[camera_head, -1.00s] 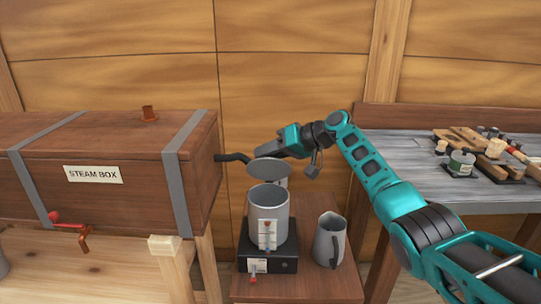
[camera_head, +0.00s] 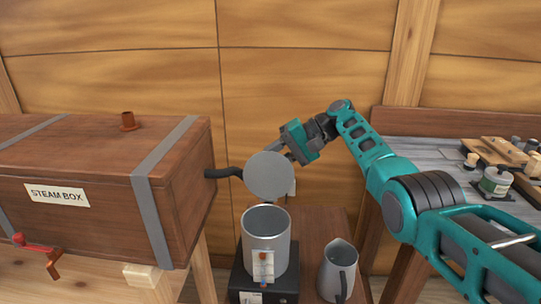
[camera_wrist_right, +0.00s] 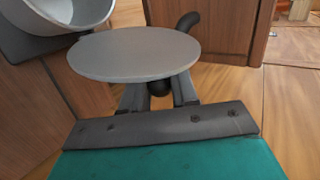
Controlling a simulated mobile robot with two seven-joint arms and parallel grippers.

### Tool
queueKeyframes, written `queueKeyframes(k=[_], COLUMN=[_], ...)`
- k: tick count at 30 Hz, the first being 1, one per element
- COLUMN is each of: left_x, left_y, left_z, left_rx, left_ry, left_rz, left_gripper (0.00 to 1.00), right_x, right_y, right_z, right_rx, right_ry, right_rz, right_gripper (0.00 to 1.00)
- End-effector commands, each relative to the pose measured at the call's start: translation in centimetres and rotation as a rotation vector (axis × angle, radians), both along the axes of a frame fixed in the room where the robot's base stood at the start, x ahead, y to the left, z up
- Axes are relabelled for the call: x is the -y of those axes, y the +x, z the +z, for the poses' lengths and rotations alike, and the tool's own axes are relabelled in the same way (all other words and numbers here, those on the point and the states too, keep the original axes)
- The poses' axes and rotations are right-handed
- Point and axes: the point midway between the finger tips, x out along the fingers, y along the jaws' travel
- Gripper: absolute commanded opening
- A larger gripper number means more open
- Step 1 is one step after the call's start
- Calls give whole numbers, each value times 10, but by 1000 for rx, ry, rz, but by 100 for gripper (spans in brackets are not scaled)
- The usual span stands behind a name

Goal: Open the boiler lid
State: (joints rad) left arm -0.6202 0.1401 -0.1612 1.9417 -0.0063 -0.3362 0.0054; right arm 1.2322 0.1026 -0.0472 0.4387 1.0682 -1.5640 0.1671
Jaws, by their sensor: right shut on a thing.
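The boiler is a grey metal pot (camera_head: 266,246) on a dark burner base. Its round grey lid (camera_head: 269,176) stands raised and steeply tilted above the back of the pot, leaving the mouth open. My right gripper (camera_head: 281,147) is behind the lid's upper edge. In the right wrist view, the lid (camera_wrist_right: 135,55) lies just ahead of the gripper (camera_wrist_right: 158,92), whose fingers are shut on a dark knob (camera_wrist_right: 160,88) by the lid. The lid partly hides the fingertips. The open pot (camera_wrist_right: 70,14) shows at upper left there. My left gripper is out of view.
A wooden steam box (camera_head: 90,180) stands left, with a black hose (camera_head: 222,173) leading toward the boiler. A grey jug (camera_head: 338,270) stands right of the pot on the small wooden stand. A workbench (camera_head: 420,152) with jars and tools is at right. A plank wall closes the back.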

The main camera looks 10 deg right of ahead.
Motion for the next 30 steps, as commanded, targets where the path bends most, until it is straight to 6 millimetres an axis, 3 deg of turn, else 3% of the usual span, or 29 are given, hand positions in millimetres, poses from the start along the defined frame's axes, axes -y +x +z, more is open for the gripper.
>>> queueKeyframes(k=[20,21,27,30], left_x=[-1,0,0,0], left_y=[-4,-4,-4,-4], left_z=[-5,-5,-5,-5], left_rx=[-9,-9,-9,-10], left_ry=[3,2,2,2], left_rz=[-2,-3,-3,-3], left_gripper=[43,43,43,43], right_x=[-1,-1,-1,-1], right_y=[-2,-2,-3,-3], right_z=[-2,-2,-3,-3], right_rx=[-56,-56,-56,-58], right_ry=[20,20,19,19], right_rz=[-6,-5,-4,-4], right_gripper=[0,31,50,52])
